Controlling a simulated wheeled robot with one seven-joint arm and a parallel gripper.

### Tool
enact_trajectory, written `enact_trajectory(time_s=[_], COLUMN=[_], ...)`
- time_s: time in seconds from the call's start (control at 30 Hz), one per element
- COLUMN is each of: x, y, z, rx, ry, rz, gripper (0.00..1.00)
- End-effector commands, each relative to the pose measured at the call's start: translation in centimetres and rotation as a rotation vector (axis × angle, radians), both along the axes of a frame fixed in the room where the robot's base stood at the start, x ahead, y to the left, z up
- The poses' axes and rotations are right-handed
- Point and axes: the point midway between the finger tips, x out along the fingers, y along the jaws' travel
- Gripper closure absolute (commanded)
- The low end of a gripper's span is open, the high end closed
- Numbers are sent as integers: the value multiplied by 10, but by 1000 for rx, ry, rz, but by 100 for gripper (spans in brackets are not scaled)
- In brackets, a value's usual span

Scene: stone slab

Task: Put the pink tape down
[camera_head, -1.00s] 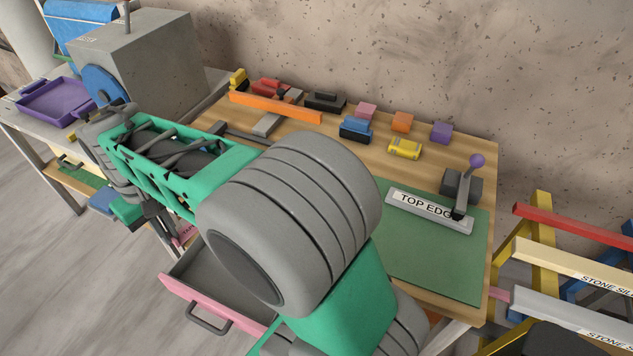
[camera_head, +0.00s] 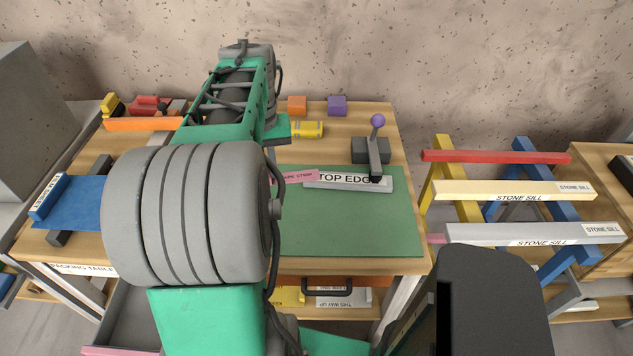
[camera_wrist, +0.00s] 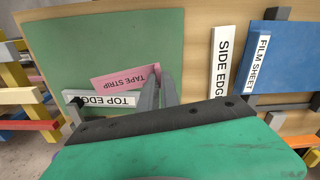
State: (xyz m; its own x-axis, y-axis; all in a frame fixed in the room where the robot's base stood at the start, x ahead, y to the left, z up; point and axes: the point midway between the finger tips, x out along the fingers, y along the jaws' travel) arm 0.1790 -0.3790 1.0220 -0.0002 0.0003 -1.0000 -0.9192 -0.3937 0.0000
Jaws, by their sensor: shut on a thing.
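The pink tape strip (camera_head: 297,176), labelled TAPE STRIP, is over the green mat (camera_head: 350,235) in the head view, beside the left end of the white TOP EDGE bar (camera_head: 347,182). In the wrist view, my gripper (camera_wrist: 158,77) is shut on one end of the tape strip (camera_wrist: 122,80). The strip reaches out to the left, slightly tilted, close along the TOP EDGE bar (camera_wrist: 105,100). I cannot tell whether it touches the mat or the bar. In the head view my arm hides the gripper.
A clamp lever with a purple knob (camera_head: 377,121) stands at the TOP EDGE bar's right end. In the wrist view, a white SIDE EDGE bar (camera_wrist: 220,60) and blue FILM SHEET (camera_wrist: 272,50) lie on the other side. Coloured blocks line the back. The mat's front is clear.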

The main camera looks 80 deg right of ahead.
Motion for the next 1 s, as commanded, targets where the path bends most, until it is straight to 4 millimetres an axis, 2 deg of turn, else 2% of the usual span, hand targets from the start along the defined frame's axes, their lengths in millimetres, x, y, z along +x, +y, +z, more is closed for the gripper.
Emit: enact_trajectory(time_s=[0.03, 0.1, 0.23, 0.37, 0.57, 0.63, 0.7, 0.8, 1.0], x=[-24, -49, -74, -75, -68, -65, -64, -62, -59], y=[-8, -14, -20, -38, -94, -113, -125, -142, -158], z=[-3, -3, -4, -10, -34, -45, -64, -83, -103], rx=[-1, -1, 0, 5, 5, 6, 7, 4, 2], ry=[0, 0, 0, 1, 1, 1, 2, 1, 1], rz=[-60, -119, -178, -186, -185, -184, -184, -184, -184], gripper=[100, 100, 100, 100, 100, 100, 100, 100, 100])
